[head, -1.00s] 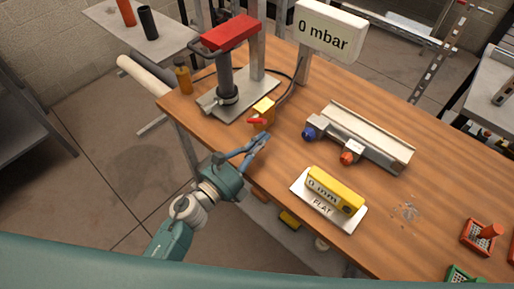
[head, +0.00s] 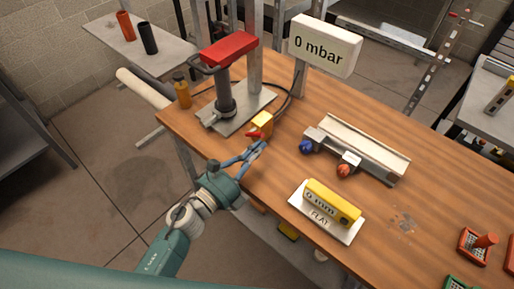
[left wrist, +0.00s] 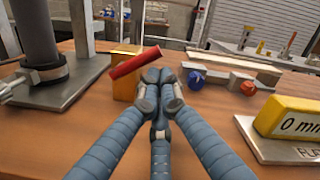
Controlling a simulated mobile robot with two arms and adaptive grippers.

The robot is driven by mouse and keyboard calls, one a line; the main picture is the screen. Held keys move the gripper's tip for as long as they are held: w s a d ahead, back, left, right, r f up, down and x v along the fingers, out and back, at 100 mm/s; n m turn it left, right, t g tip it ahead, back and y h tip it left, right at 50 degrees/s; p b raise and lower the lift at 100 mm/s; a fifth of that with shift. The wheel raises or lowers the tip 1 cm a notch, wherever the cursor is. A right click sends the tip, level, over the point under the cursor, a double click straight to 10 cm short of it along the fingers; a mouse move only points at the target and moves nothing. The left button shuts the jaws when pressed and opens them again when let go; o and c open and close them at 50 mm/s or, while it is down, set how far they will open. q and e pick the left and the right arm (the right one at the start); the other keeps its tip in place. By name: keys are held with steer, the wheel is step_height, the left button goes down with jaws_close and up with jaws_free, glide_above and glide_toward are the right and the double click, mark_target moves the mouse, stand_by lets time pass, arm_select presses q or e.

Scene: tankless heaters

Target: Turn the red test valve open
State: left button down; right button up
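The red test valve has a short red handle (head: 254,134) on a yellow body (head: 262,122) at the table's left part, beside the pump. In the left wrist view the red handle (left wrist: 135,62) slants up to the right across the front of the yellow body (left wrist: 125,85). My left gripper (head: 259,147) is just on the near side of the valve. In the left wrist view its fingertips (left wrist: 159,77) are together, just below the handle's right end, with nothing visible between them. Whether they touch the handle I cannot tell. My right gripper is out of view.
The pump with a red top (head: 229,46) stands on a metal plate left of the valve. A display (head: 325,45) reads 0 mbar. A rail with blue and orange knobs (head: 362,148) and a yellow level (head: 333,203) lie to the right. A small bottle (head: 182,90) stands at the left edge.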

mark_target(259, 135)
arm_select(q)
steer(key=shift+a+r+n+p, duration=0.1)
steer(key=shift+r+n+p, duration=0.45)
steer(key=shift+n, duration=0.25)
steer(key=shift+w+a+r+n+p, duration=0.1)
steer(key=shift+r+n+p, duration=0.25)
steer(key=shift+n+p, duration=0.3)
steer(key=shift+w+a+r+n+p, duration=0.1)
steer(key=shift+r+n+p, duration=0.25)
steer(key=shift+n+p, duration=0.3)
steer(key=shift+w+a+r+n+p, duration=0.1)
steer(key=shift+r+n+p, duration=0.15)
steer(key=shift+n, duration=0.3)
steer(key=shift+w+a+r+n+p, duration=0.1)
steer(key=shift+n+p, duration=0.2)
steer(key=shift+n, duration=0.25)
steer(key=shift+w+a+r+n+p, duration=0.2)
steer(key=shift+a+r+n+p, duration=0.15)
steer(key=shift+n, duration=0.45)
steer(key=shift+f, duration=0.1)
